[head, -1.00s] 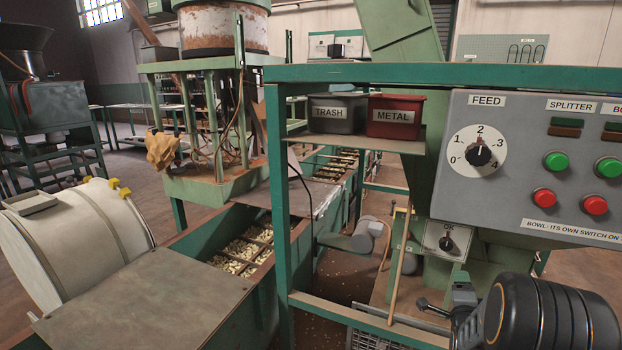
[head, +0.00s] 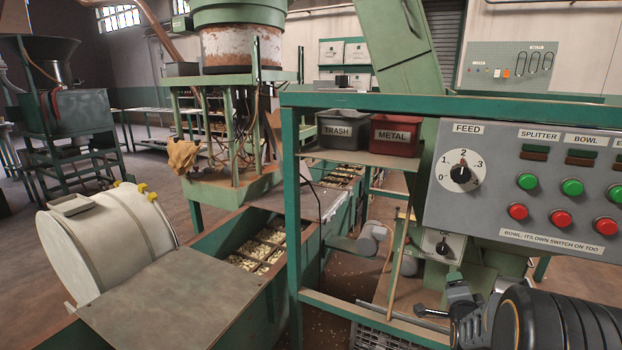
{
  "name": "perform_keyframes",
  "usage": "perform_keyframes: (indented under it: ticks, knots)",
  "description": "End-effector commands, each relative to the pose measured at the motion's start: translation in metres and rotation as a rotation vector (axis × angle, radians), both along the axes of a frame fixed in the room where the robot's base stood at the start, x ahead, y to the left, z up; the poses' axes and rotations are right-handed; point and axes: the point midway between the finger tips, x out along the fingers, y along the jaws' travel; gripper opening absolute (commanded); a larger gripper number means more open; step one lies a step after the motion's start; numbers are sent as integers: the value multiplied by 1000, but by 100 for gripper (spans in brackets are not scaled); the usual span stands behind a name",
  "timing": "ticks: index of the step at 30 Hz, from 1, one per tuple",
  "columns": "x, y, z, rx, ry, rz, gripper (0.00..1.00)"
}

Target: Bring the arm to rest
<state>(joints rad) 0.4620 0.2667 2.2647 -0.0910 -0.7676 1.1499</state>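My arm shows only at the lower right of the head view, as thick black rounded links with an orange-edged ring. My gripper (head: 460,312) is the small grey and black end part just left of these links, below the control panel (head: 520,190). It is partly hidden by my arm and small in the picture, so I cannot tell whether its fingers are open or shut. I see nothing clearly held in it. It appears apart from the panel's knob and buttons.
The panel has a feed dial (head: 461,174) pointing near 2 and green and red buttons. A green frame post (head: 292,220) stands left of it. The trash bin (head: 343,127) and red metal bin (head: 396,134) sit on a shelf. A white drum (head: 105,235) and nut trough (head: 262,250) lie left.

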Motion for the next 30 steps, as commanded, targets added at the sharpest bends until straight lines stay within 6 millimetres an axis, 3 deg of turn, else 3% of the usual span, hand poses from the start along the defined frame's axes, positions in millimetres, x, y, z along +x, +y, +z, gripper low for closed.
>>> perform_keyframes:
  ticks: [1, 5, 8, 14, 18, 24, 30]
  knots:
    - [0, 8, 24, -17, 32, 18, 71]
    - [-6, 32, 63, -77, 157, 75, 71]
    - [-15, 58, 106, -144, 285, 149, 71]
    - [-56, 118, 194, -308, 585, 368, 71]
    - [-97, 157, 249, -416, 769, 559, 71]
    - [-158, 195, 311, -557, 969, 826, 71]
    - [-202, 214, 345, -643, 1082, 1019, 71]
